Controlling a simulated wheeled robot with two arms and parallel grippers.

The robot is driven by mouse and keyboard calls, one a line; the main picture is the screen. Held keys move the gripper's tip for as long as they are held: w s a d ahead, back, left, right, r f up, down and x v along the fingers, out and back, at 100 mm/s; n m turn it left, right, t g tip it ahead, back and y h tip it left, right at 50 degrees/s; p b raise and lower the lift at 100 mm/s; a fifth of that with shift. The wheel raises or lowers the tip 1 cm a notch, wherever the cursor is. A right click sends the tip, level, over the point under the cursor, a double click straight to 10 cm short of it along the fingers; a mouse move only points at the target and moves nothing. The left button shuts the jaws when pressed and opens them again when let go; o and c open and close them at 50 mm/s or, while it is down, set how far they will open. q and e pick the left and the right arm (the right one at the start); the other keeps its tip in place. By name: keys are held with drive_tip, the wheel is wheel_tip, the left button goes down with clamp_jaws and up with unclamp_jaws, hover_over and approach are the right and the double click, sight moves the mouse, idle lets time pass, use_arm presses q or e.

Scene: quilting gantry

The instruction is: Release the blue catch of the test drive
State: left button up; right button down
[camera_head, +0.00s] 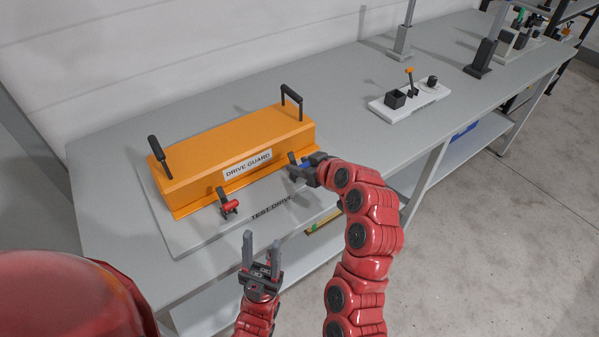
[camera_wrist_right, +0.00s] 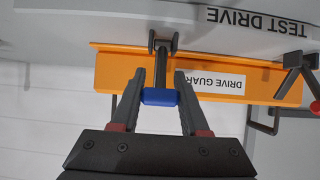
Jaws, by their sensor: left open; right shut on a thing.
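The test drive (camera_head: 185,235) is a grey base plate on the bench, labelled TEST DRIVE. An orange drive guard (camera_head: 215,143) with two black handles sits on it. The blue catch (camera_wrist_right: 160,97) is a dark lever with a blue grip at the guard's front right; my gripper mostly covers it in the head view. My right gripper (camera_wrist_right: 159,82) is shut on the blue grip, one finger on each side. In the head view my right gripper (camera_head: 300,170) is at the guard's front right corner. My left gripper (camera_head: 262,245) is open and empty, in front of the bench.
A red catch (camera_head: 230,207) stands at the guard's front left. A white tray (camera_head: 412,108) with a black box and an orange-topped lever stands farther right on the bench. Dark stands (camera_head: 482,60) are beyond it. The bench (camera_head: 335,110) is clear between guard and tray.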

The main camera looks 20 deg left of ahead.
drive_tip(key=shift+f+b, duration=0.1)
drive_tip(key=shift+b, duration=0.2)
drive_tip(key=shift+c, duration=2)
unclamp_jaws()
